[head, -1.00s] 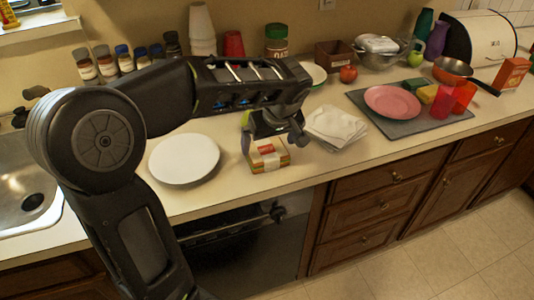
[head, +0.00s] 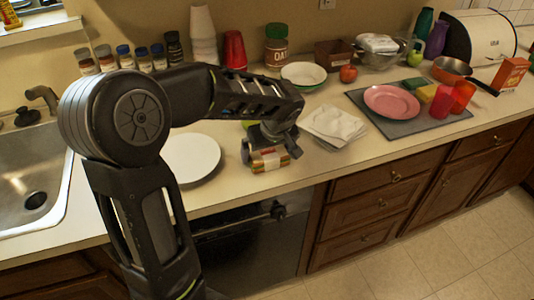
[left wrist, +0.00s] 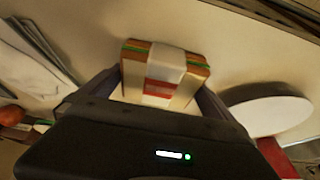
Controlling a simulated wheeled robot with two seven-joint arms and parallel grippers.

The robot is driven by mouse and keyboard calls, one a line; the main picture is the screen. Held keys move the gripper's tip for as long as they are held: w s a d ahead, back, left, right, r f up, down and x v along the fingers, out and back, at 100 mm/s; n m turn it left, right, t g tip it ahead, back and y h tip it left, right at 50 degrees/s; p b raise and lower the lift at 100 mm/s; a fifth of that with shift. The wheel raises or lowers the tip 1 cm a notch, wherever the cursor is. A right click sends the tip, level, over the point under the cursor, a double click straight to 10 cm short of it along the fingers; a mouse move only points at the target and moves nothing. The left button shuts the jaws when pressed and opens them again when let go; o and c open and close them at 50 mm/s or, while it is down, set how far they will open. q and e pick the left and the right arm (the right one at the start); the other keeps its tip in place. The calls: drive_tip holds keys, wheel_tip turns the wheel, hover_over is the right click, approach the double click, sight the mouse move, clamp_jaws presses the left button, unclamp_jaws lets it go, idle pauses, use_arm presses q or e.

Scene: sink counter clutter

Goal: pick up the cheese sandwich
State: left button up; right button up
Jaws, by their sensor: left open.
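The cheese sandwich (head: 268,161) sits on the counter near its front edge, right of a white plate. It looks like a small block with layered brown, green and orange edges and a pale band with a red label. My left gripper (head: 270,151) is open and reaches down over it, hiding its upper part in the head view. In the left wrist view the sandwich (left wrist: 165,75) lies between the two fingers, with the palm hiding its near end. I cannot tell whether the fingers touch it. My right gripper is not in view.
The white plate (head: 191,157) is close on the left, and a stack of napkins (head: 335,125) is close on the right. The sink (head: 32,185) is at far left.

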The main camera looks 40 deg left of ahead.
use_arm(q)
drive_tip(key=shift+c, duration=0.2)
drive_tip(key=c, duration=1.1)
